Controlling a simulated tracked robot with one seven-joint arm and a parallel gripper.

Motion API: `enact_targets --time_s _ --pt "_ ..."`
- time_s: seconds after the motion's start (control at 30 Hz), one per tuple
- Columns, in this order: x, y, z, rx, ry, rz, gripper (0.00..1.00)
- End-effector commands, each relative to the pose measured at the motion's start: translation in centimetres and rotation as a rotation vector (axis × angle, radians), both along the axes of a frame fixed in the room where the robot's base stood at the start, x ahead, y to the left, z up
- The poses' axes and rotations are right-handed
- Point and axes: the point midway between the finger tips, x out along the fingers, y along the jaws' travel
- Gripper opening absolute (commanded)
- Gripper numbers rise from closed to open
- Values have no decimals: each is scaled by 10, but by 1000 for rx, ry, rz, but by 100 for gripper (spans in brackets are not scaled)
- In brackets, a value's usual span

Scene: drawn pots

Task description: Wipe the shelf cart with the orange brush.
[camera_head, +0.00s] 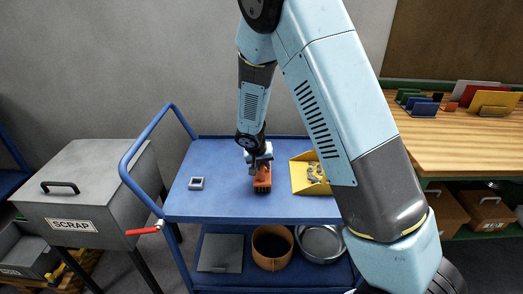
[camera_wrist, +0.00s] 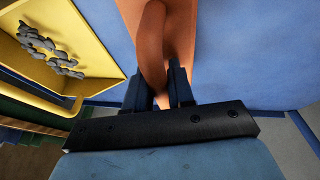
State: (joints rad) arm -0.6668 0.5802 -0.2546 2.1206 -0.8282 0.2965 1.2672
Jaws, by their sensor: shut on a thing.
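The shelf cart (camera_head: 225,212) is blue, with a flat top and a lower shelf. The orange brush (camera_head: 262,180) is at the middle of its top. My gripper (camera_head: 258,165) is above the brush and shut on it. In the wrist view, the gripper's dark fingers (camera_wrist: 160,92) are closed around the handle of the brush (camera_wrist: 140,25), and the blue top lies beyond it. The underside of the brush is hidden, so I cannot tell whether it touches the top.
A yellow dustpan-like tray (camera_head: 300,187) with grey bits stands right of the brush. A small grey device (camera_head: 196,183) lies to the left. A grey SCRAP bin (camera_head: 85,200) is beside the cart. A wooden bench (camera_head: 455,135) is at right. The top between device and brush is clear.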

Motion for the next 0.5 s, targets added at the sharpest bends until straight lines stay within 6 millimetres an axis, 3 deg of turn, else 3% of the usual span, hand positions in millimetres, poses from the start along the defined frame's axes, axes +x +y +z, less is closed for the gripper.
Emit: enact_targets --time_s 0.07,0.5 --pt "2 -1 19 4 -6 -4 0" --pt "1 0 56 2 -3 0 0"
